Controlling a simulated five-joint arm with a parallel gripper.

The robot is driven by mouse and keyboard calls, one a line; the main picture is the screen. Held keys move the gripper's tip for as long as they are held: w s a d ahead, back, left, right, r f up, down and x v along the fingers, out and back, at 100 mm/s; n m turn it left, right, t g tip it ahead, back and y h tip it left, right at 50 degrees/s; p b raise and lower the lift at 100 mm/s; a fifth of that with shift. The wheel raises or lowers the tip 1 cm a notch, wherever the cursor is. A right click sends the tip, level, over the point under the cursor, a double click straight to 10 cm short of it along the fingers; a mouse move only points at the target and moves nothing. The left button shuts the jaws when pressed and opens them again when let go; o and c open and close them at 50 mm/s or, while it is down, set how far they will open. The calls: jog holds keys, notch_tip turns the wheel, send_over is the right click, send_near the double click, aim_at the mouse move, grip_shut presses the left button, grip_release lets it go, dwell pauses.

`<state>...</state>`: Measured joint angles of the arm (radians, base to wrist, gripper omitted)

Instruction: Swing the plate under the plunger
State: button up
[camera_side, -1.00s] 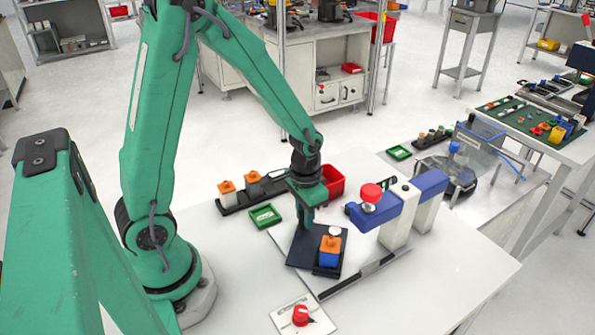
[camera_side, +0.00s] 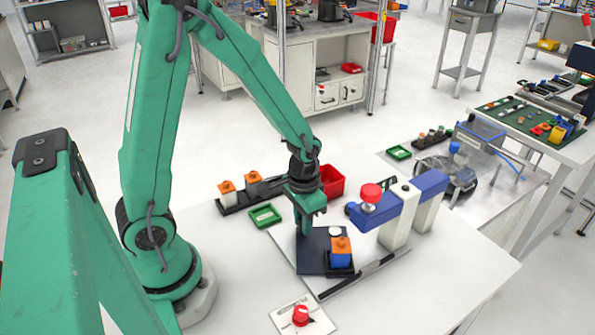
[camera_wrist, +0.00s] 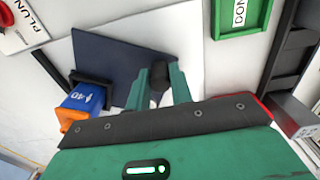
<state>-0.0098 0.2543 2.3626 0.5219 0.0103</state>
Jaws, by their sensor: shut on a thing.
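The dark navy plate (camera_side: 312,262) lies on a pale base sheet at the bench's middle; it also shows in the wrist view (camera_wrist: 118,62). An orange and blue block (camera_side: 341,252) sits in a black holder at the plate's right end, marked "40" in the wrist view (camera_wrist: 88,97). My gripper (camera_side: 305,230) is at the plate's far left corner, shut on a small dark peg (camera_wrist: 157,90) there. The fingers partly hide the peg. The plunger, with a red knob (camera_side: 371,193) on a blue head, stands to the right, apart from the block.
A black rail (camera_side: 362,275) runs along the right front of the plate. A green tray (camera_side: 265,216), a red bin (camera_side: 332,182) and a black rack with orange-topped blocks (camera_side: 251,188) stand behind. A red knob on a white panel (camera_side: 301,315) is in front.

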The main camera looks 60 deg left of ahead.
aim_at(309, 247)
jog(key=shift+s+d, duration=0.1)
jog(key=shift+s, duration=0.15)
jog(key=shift+s+d, duration=0.15)
jog(key=shift+d, duration=1.75)
dwell(0.4)
jog(key=shift+o, duration=0.9)
jog(key=shift+s+d, duration=0.2)
